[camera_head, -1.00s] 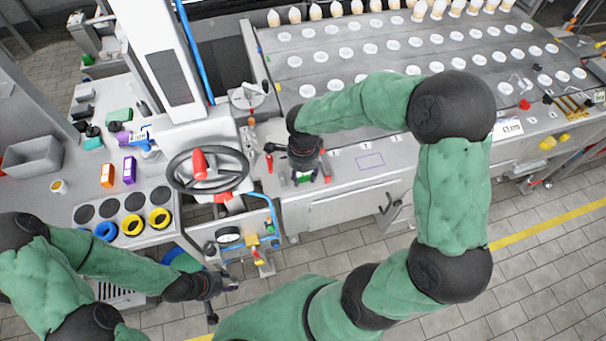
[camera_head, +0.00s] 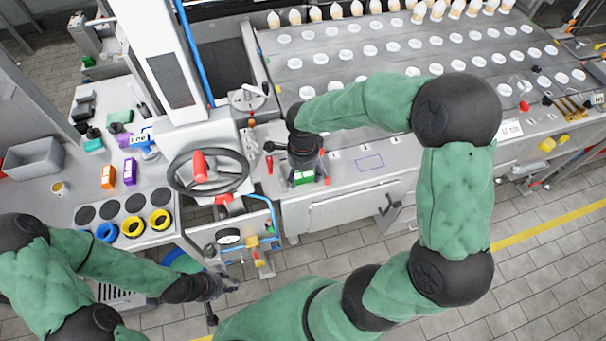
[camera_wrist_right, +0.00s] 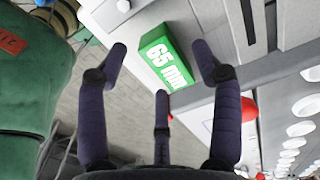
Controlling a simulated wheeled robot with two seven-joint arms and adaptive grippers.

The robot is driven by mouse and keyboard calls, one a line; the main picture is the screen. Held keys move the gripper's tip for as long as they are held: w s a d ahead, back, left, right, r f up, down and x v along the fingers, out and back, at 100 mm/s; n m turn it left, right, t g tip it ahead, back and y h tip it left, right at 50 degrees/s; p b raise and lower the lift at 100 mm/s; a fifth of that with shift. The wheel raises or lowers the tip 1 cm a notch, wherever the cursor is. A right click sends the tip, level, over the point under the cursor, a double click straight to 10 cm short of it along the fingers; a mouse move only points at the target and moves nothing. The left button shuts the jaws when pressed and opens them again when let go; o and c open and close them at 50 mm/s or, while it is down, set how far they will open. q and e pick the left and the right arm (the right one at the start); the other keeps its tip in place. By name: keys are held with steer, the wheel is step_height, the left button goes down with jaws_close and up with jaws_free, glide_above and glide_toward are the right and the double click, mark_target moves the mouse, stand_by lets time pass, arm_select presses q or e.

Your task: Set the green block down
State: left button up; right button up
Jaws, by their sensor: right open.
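The green block (camera_head: 304,178) lies on the grey machine ledge near its front edge. In the right wrist view the green block (camera_wrist_right: 166,58) shows a face with white lettering reading "65 mm". My right gripper (camera_head: 306,172) is at the block; its dark fingers (camera_wrist_right: 159,62) are spread open, with one to either side of the block and a third below it in the picture. Gaps show between the fingers and the block. My left gripper (camera_head: 225,287) hangs low, left of the machine front, far from the block; its fingers are too small to read.
A black handwheel (camera_head: 208,171) stands left of the block. A blue-railed cart (camera_head: 262,225) with small tools is below it. A purple outlined rectangle (camera_head: 370,162) marks bare ledge to the right.

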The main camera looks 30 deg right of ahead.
mark_target(303, 177)
step_height(303, 177, up, 11)
steer(key=p, duration=0.2)
